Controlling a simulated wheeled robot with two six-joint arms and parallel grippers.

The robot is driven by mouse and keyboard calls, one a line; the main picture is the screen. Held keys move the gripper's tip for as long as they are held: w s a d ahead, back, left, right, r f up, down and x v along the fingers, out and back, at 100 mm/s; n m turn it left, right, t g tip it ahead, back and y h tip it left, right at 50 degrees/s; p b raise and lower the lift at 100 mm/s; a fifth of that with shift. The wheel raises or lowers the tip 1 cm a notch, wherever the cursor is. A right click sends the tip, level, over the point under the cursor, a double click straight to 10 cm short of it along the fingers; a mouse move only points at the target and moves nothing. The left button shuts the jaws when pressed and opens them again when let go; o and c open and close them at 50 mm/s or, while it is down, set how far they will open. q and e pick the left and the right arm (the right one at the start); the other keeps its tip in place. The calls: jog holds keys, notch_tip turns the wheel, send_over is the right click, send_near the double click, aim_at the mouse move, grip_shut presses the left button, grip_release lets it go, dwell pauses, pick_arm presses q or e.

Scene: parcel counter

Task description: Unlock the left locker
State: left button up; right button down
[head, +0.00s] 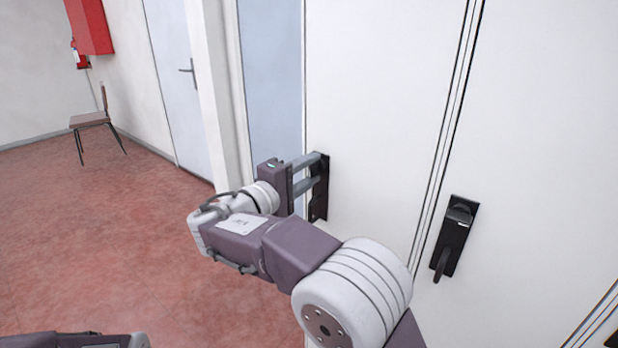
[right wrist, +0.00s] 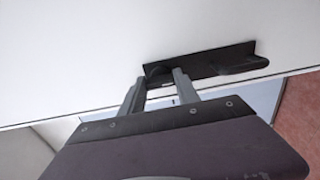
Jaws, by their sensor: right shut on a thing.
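The left locker's white door (head: 380,90) stands in front of me, with a black lock plate (head: 320,195) near its left edge. The plate also shows in the right wrist view (right wrist: 212,66), with a dark lever at its right end. My right gripper (head: 315,170) reaches the upper part of this plate. In the right wrist view its two grey fingers (right wrist: 163,76) are shut on the lock's small dark knob (right wrist: 158,70), mostly hidden between the fingertips. My left gripper is out of view.
A second locker door to the right has its own black lock with a lever handle (head: 450,240). To the left are a blue-grey door (head: 172,80), a chair (head: 92,120) and a red wall box (head: 90,25). The red floor (head: 100,230) there is clear.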

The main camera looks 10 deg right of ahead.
dwell(0.3)
jog(key=c, duration=0.9)
grip_release()
jog(key=p+v, duration=0.1)
jog(key=v, duration=0.8)
jog(key=shift+f, duration=0.1)
